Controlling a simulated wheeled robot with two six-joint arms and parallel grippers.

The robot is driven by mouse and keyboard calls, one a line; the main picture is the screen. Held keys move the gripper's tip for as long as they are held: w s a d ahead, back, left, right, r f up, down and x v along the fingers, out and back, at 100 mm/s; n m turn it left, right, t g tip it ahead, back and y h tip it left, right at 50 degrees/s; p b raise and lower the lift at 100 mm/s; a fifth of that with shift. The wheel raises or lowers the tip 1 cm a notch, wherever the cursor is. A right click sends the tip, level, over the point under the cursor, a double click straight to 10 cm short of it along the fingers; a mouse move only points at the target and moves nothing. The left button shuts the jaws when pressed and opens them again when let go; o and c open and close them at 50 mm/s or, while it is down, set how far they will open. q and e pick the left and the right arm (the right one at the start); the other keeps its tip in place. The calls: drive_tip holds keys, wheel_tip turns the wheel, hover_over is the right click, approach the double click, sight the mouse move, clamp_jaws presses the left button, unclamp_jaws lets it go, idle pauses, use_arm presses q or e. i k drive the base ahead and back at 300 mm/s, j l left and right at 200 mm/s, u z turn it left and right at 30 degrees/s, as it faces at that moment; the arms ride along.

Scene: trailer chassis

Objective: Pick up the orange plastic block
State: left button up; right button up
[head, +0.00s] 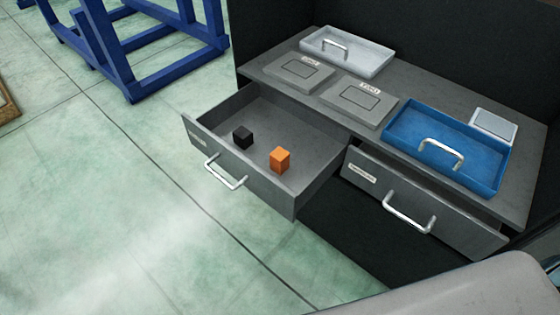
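The orange plastic block (280,160) is a small cube in the open left drawer (313,186) of the grey workbench. It sits on the drawer floor near the front panel, to the right of a small black block (243,137), with a gap between them. Neither gripper is in the head view, so their states do not show.
The drawer has a front handle (226,172). The right drawer (420,205) is open only a little. On the bench top (300,92) are a white tray (347,54), a blue tray (447,148) and grey plates. A blue frame (140,50) stands at the back left.

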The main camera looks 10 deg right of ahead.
sight(279, 159)
drive_tip(key=i+j+z, duration=0.55)
drive_tip(key=z, duration=0.2)
drive_tip(key=i+j+z, duration=0.15)
drive_tip(key=j+z, duration=0.2)
drive_tip(key=j, duration=0.05)
